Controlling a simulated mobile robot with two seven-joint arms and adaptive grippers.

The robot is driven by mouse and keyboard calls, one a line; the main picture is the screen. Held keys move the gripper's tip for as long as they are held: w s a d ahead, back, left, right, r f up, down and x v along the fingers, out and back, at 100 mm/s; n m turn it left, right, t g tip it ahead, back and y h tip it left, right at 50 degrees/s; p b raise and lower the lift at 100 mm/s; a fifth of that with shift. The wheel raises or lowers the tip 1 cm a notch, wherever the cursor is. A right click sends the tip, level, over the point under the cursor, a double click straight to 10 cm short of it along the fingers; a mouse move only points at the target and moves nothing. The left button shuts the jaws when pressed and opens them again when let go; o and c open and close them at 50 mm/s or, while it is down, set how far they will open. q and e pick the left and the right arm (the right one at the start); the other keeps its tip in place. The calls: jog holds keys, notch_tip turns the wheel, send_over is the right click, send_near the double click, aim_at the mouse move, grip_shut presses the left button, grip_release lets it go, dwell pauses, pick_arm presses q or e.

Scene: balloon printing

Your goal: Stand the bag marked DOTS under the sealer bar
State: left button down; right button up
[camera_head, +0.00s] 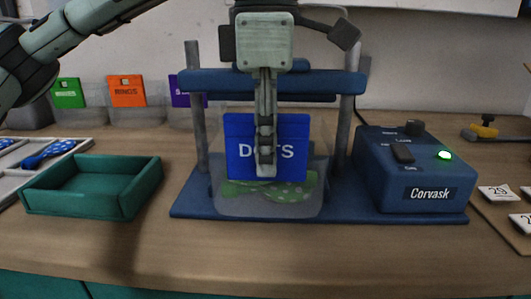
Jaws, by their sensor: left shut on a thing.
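The bag marked DOTS (237,147) is clear, with a blue header card and green balloons (240,189) showing low inside it. My left gripper (266,165) reaches down from above and is shut on the bag at its blue card, hiding part of the word. The bag is upright over the blue base of the sealer (188,205), between its two grey posts. The blue sealer bar (330,83) lies above the bag; I cannot tell whether the bag is directly beneath it or a little in front. My right gripper is not in view.
A blue Corvask control box (415,193) with a lit green lamp stands right of the sealer. An empty green tray (130,205) is at left, beside a pale divided tray (15,183). Bags with green (69,93), orange (127,91) and purple (180,95) cards stand behind.

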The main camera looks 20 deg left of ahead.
pick_arm(q)
jog(key=shift+w+a+f, duration=0.1)
jog(key=shift+w+a, duration=0.1)
jog(key=shift+w, duration=0.45)
jog(key=shift+w+a+f, duration=0.1)
jog(key=shift+w+a, duration=0.1)
jog(key=shift+w, duration=0.5)
jog(key=shift+w+a+f, duration=0.1)
jog(key=shift+w+a, duration=0.1)
jog(key=shift+w, duration=0.45)
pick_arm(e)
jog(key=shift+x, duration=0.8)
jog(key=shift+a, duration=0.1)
pick_arm(q)
jog(key=c, duration=1.6)
grip_release()
jog(key=shift+o, duration=0.2)
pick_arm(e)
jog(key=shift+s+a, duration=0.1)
pick_arm(q)
jog(key=shift+r, duration=0.1)
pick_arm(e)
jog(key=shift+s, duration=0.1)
